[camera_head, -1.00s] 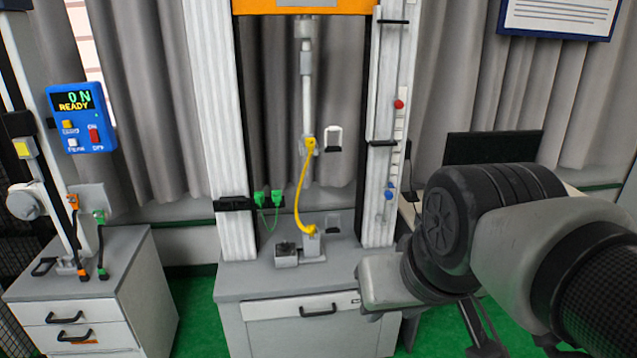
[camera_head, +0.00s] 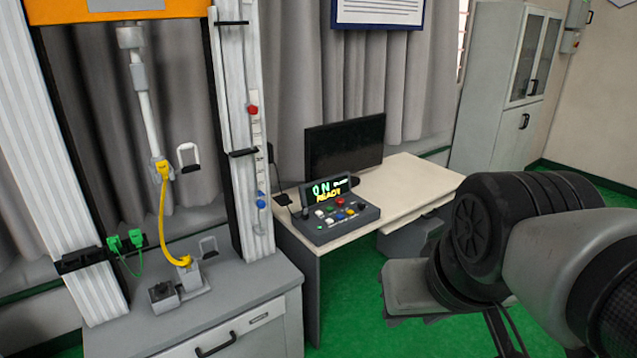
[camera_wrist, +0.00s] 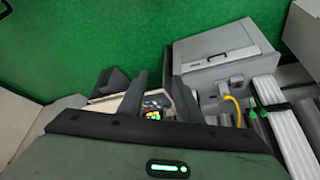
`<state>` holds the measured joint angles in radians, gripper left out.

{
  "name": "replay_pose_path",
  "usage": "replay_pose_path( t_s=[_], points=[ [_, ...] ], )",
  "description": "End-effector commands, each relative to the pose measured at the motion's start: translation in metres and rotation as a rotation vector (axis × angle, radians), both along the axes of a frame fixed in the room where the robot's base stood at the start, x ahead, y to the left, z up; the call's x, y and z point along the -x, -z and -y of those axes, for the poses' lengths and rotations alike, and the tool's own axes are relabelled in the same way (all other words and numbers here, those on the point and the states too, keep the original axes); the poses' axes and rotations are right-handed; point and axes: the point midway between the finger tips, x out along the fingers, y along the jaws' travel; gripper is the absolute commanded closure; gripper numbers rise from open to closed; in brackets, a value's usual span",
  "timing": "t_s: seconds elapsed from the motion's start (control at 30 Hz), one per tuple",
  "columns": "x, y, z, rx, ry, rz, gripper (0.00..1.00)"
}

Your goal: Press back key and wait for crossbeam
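The control console (camera_head: 336,216) stands on the desk right of the tower, with several coloured buttons and a display (camera_head: 331,190) reading "0 N" and "READY". Which button is the back key is too small to read. The orange crossbeam (camera_head: 60,10) spans the tower columns at the top left. In the wrist view, my gripper (camera_wrist: 153,92) is open and empty, with the console's buttons (camera_wrist: 154,104) showing between and beyond its dark fingers. In the head view my arm hangs right of the desk, apart from the console; its fingertips are not clearly seen.
A dark monitor (camera_head: 345,146) stands behind the console on the white desk (camera_head: 407,180). The tower's grey base cabinet (camera_head: 255,285) is left of the desk. A tall grey cabinet (camera_head: 492,90) stands at the back right.

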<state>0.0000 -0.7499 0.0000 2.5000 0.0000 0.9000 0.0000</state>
Motion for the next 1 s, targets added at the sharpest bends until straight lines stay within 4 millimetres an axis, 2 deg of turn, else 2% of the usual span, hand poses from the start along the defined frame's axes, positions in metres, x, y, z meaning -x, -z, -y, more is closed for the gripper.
replay_pose_path(
  t_s=[0.43, 0.6, 0.63, 1.0],
  points=[
    [0.0000, 0.0000, 0.0000, 0.000, 0.000, 0.000, 0.69],
    [0.0000, 0.0000, 0.0000, 0.000, 0.000, 0.000, 0.97],
    [0.0000, 0.0000, 0.0000, 0.000, 0.000, 0.000, 1.00],
    [0.0000, 0.0000, 0.0000, 0.000, 0.000, 0.000, 1.00]
  ],
)
